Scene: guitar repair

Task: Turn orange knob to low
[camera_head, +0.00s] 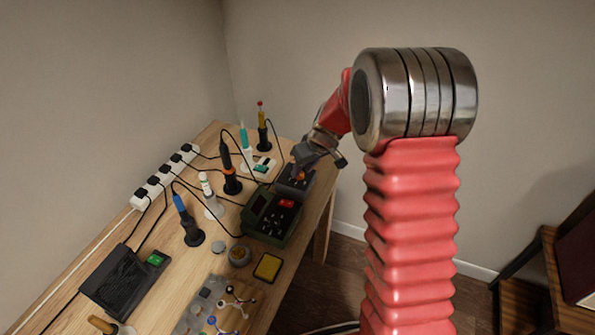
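A small orange knob (299,175) shows on top of a dark box (290,188) near the table's far right edge. My gripper (305,165) is at the end of my red arm, pointing down just above this box. It is at or very close to the knob and hides part of it. I cannot tell whether the fingers touch the knob or whether they are open or shut. The knob's setting and any markings around it are too small to read.
A dark green device (270,222) with a red display stands just in front of the box. Several soldering tools in stands, such as the orange-ringed one (230,180), are to the left with loose cables. A white power strip (165,178) lies along the wall side.

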